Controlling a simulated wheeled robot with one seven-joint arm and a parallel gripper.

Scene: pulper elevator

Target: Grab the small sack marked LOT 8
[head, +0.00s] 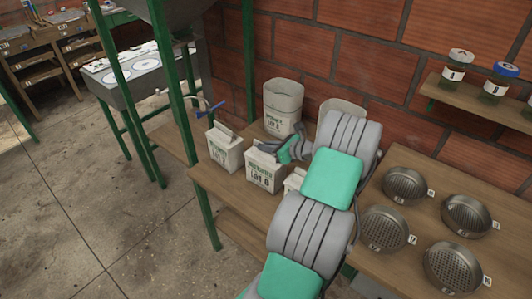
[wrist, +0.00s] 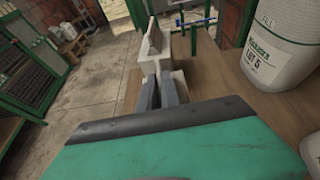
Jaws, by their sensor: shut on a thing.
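The small white sack (head: 260,172), with a dark printed label that looks like LOT 8, stands upright on the wooden bench. My gripper (head: 282,152) is at its folded top, shut on it. In the wrist view my gripper's two grey fingers (wrist: 158,92) are close together, with pale sack surfaces just ahead of them. The sack's label does not show there. A similar small sack marked LOT 7 (head: 224,152) stands to its left. Another small pale sack (head: 294,180) to its right is mostly hidden by my arm.
A large sack (head: 283,105) stands behind; it reads LOT 5 in the wrist view (wrist: 283,50). Another large sack (head: 340,108) is partly hidden by my arm. Several round metal sieves (head: 385,230) sit on the right bench. Green posts (head: 185,100) stand at left.

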